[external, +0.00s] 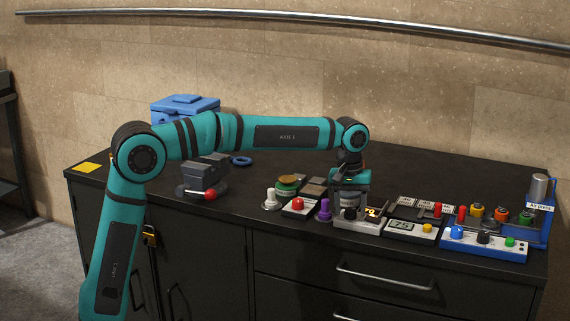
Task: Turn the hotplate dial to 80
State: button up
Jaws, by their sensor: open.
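My gripper (350,203) points straight down over a pale grey unit (356,225) near the front edge of the bench. A dark round dial (350,214) on this unit shows directly below or between the fingers; contact cannot be told. A small lit orange display (371,212) sits right of the dial, too small to read surely. I take this unit as the hotplate, but no readable label confirms it. The jaws are open. The dial's pointer and scale are hidden or too small to read.
Close right stands a box with a display (402,225) reading about 75. Further right are a white-blue panel (484,242) with knobs and a blue stand (540,215). Close left are a purple knob (324,210) and a red button (298,203).

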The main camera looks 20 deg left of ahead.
jog(key=c, duration=1)
jog(key=shift+o, duration=0.2)
jog(key=m, duration=0.5)
jog(key=shift+w+m, duration=0.1)
jog(key=shift+m, duration=0.3)
jog(key=m, duration=0.6)
jog(key=shift+d+g, duration=0.1)
jog(key=shift+g, duration=0.2)
jog(key=o, duration=1)
jog(key=shift+c, duration=0.2)
